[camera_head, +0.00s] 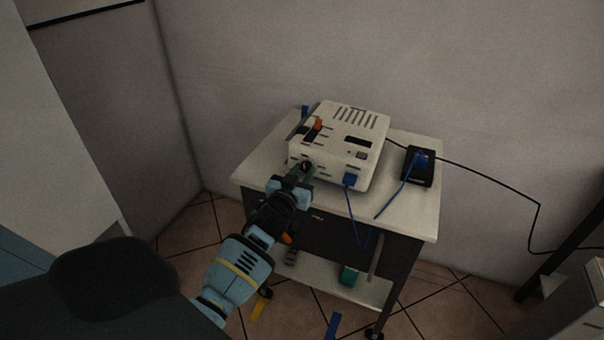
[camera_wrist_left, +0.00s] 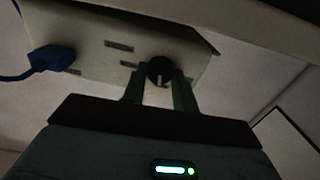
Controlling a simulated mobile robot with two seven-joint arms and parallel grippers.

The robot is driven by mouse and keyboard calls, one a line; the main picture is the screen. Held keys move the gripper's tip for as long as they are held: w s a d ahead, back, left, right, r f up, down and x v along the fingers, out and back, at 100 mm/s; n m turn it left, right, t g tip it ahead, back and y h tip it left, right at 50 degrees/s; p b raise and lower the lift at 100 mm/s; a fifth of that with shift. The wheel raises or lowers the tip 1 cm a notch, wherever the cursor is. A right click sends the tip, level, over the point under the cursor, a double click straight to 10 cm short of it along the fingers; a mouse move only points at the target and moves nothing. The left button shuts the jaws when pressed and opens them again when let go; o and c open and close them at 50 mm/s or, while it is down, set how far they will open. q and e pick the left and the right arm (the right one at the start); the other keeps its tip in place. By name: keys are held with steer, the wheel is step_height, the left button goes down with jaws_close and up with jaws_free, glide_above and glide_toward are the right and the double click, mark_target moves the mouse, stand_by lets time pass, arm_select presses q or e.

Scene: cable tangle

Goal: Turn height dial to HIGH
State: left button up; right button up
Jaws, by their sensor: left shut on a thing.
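A white box-shaped device (camera_head: 350,142) sits on the small cart. Its front face also shows in the left wrist view (camera_wrist_left: 105,62). A round black dial (camera_wrist_left: 160,70) with a light pointer mark is on that face. The mark points towards the bottom of the wrist picture. My left gripper (camera_head: 304,172) is at the device's front, and its two fingers (camera_wrist_left: 159,88) are shut on either side of the dial. The labels by the dial are too small and dark to read. My right gripper is not in view.
The cart top (camera_head: 408,212) has free room at the front right. A blue plug (camera_head: 349,179) with a blue cable sits in the device's front, right of the dial. A black box (camera_head: 418,166) with a blue plug lies to the right. A black cable runs along the wall.

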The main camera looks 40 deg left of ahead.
arm_select(q)
steer(key=shift+m, duration=0.3)
steer(key=m, duration=0.3)
steer(key=shift+f+m, duration=0.1)
steer(key=shift+m, duration=0.3)
steer(key=m, duration=0.3)
steer(key=shift+s+f+m, duration=0.1)
steer(key=shift+f+m, duration=0.05)
steer(key=shift+m, duration=0.15)
steer(key=m, duration=0.2)
steer(key=shift+f+m, duration=0.1)
steer(key=shift+m, duration=0.3)
steer(key=shift+s+m, duration=0.1)
steer(key=shift+m, duration=2.2)
steer(key=o, duration=1)
steer(key=shift+a, duration=0.1)
steer(key=shift+c, duration=0.2)
steer(key=shift+r, duration=0.25)
